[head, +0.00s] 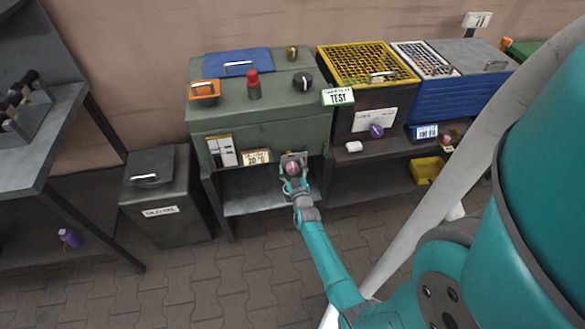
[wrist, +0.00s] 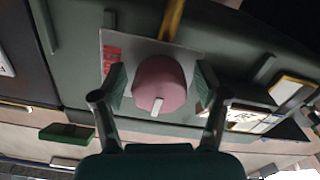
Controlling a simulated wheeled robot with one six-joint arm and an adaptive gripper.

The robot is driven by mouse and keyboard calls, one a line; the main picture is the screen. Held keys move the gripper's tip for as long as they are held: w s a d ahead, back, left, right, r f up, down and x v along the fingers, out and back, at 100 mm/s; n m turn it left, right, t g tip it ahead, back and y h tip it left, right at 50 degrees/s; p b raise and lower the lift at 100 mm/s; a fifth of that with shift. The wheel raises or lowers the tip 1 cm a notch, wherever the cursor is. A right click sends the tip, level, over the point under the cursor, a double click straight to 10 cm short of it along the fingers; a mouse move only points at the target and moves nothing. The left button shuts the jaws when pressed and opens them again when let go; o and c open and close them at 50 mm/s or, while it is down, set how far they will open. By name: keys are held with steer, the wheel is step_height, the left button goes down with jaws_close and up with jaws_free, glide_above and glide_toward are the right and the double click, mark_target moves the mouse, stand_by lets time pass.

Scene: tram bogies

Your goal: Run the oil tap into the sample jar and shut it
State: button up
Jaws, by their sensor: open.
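A round pink knob (wrist: 160,86) with a white pointer mark sits on a pale plate (wrist: 112,42) with red lettering, in the wrist view. It may be the oil tap's handle; I cannot tell. My gripper (wrist: 161,82) is open, with one finger on each side of the knob; whether they touch it is unclear. I cannot make out a sample jar in either view.
A dark bin labelled for old oil (head: 161,210) stands left of the cabinet. An orange tray (head: 204,90), a red-topped part (head: 254,86) and a black knob (head: 303,81) are on the cabinet top. A yellow bin (head: 427,170) is on the right lower shelf. Paved floor in front is clear.

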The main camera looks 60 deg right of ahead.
steer(key=v, duration=1.2)
stand_by(0.5)
